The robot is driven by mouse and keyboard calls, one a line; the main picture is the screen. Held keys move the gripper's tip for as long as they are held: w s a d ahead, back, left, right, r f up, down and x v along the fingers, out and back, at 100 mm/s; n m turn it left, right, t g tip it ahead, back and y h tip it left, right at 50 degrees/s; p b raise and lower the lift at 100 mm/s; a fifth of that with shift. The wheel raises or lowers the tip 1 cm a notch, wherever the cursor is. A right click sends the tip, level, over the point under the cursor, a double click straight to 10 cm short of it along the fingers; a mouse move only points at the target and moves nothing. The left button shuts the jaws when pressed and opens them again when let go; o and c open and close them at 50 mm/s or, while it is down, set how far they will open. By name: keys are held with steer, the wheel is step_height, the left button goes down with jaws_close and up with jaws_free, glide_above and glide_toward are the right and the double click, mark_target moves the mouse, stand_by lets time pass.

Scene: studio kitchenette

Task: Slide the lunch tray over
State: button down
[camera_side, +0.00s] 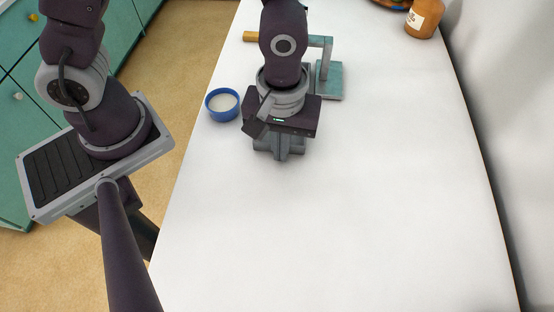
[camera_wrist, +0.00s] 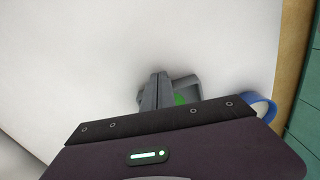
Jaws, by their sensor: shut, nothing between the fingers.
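I cannot make out a lunch tray in either view. My gripper (camera_side: 283,150) points down, low over the white table, and is shut and empty. Its grey fingers also show in the wrist view (camera_wrist: 155,90), close together. I cannot tell whether they touch the table. In the wrist view a grey piece with a green patch (camera_wrist: 181,98) shows beside the fingers, partly hidden; I cannot tell what it is. The wrist housing hides the table behind it.
A blue round dish (camera_side: 222,104) stands left of my gripper. A teal block (camera_side: 329,80) with a grey bracket stands behind it, partly hidden by my arm, near a wooden-coloured bar (camera_side: 250,36). A brown bottle (camera_side: 424,20) stands far right. The white table (camera_side: 390,190) is clear in front and right.

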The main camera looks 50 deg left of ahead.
steer(key=w+a, duration=0.6)
steer(key=w, duration=0.1)
steer(key=shift+d, duration=0.1)
steer(key=s+d, duration=0.2)
steer(key=s, duration=0.1)
steer(key=shift+d, duration=0.2)
step_height(320, 180, up, 10)
steer(key=s+a+r+m+t, duration=0.5)
steer(key=s+a+r+m, duration=0.3)
steer(key=s+a+r, duration=0.3)
steer(key=shift+s+r+t, duration=0.2)
steer(key=shift+t, duration=0.1)
